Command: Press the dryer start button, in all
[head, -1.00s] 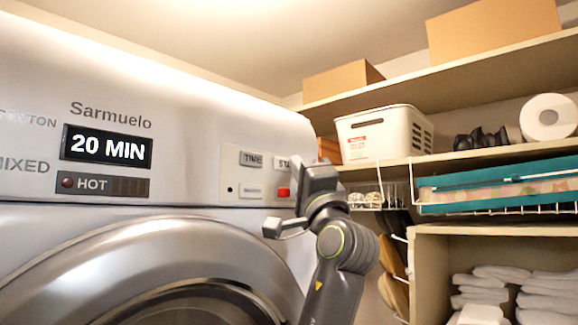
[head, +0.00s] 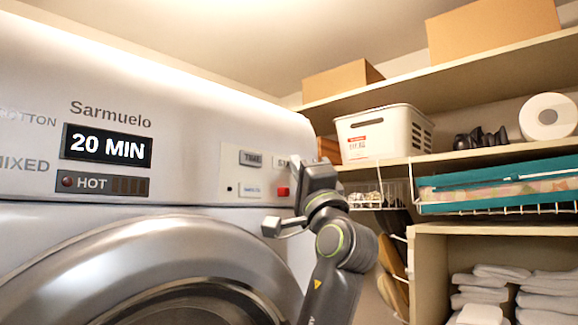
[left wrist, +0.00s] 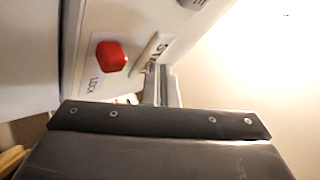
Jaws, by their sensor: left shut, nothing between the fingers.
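The dryer (head: 200,150) fills the left of the head view, its display reading 20 MIN above a HOT line. Its button panel (head: 232,172) has a TIME button (head: 251,159), a start button (head: 283,161) partly covered by my gripper, and a red lock button (head: 282,191). My left gripper (head: 300,172) is shut and empty, at the panel's right end. In the left wrist view its fingertips (left wrist: 152,78) are at the lower end of the start button (left wrist: 147,55), beside the red lock button (left wrist: 111,56). I cannot tell whether they touch. My right gripper is not in view.
Shelves (head: 470,152) on the right hold a white basket (head: 372,140), a paper roll (head: 548,117), teal-edged folded cloth and white towels (head: 490,285). Cardboard boxes (head: 490,32) stand on the top shelf. A wire rack hangs just right of my gripper.

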